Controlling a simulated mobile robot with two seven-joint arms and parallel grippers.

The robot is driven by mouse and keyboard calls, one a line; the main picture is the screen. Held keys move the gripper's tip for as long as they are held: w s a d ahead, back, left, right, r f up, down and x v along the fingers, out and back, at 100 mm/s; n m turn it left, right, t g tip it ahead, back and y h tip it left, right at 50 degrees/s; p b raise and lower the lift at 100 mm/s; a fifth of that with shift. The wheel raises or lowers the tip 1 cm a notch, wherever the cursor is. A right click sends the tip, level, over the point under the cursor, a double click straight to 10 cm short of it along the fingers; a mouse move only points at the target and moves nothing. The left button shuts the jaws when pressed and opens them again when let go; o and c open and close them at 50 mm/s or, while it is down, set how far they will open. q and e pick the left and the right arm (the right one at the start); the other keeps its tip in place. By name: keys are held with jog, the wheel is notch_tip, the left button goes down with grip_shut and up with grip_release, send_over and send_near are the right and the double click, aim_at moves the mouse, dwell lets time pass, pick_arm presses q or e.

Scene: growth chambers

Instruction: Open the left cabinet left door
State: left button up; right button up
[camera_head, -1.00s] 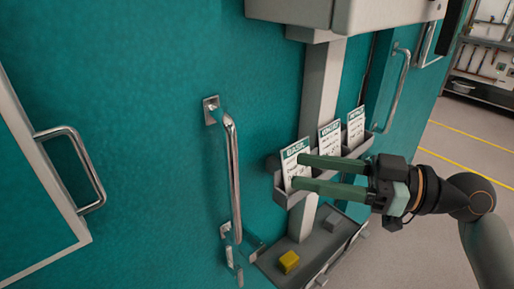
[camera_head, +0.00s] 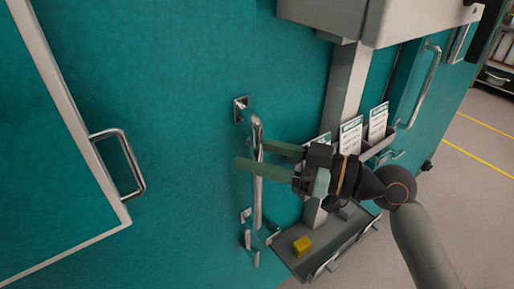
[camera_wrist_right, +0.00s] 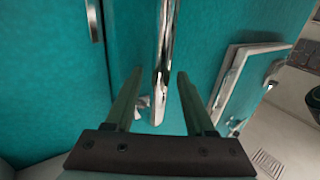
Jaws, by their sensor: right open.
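A large teal cabinet door (camera_head: 190,90) fills the middle of the head view and looks closed. Its long vertical metal handle (camera_head: 258,205) also shows in the right wrist view (camera_wrist_right: 164,45). My right gripper (camera_head: 251,153) is open at the handle's upper half. One finger lies on each side of the bar, and the jaws are not closed on it. In the right wrist view the bar stands between the two green fingers (camera_wrist_right: 159,73). I cannot tell whether a finger touches it. My left gripper is not in view.
A pale-framed teal panel with a metal handle (camera_head: 124,166) is at the left. Right of the long handle are a grey post (camera_head: 342,90), label cards (camera_head: 350,135), and a grey tray (camera_head: 338,252) with a yellow block (camera_head: 302,245). Floor (camera_head: 440,205) is clear at the right.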

jog(key=shift+c, duration=0.3)
grip_shut()
dwell(1.1)
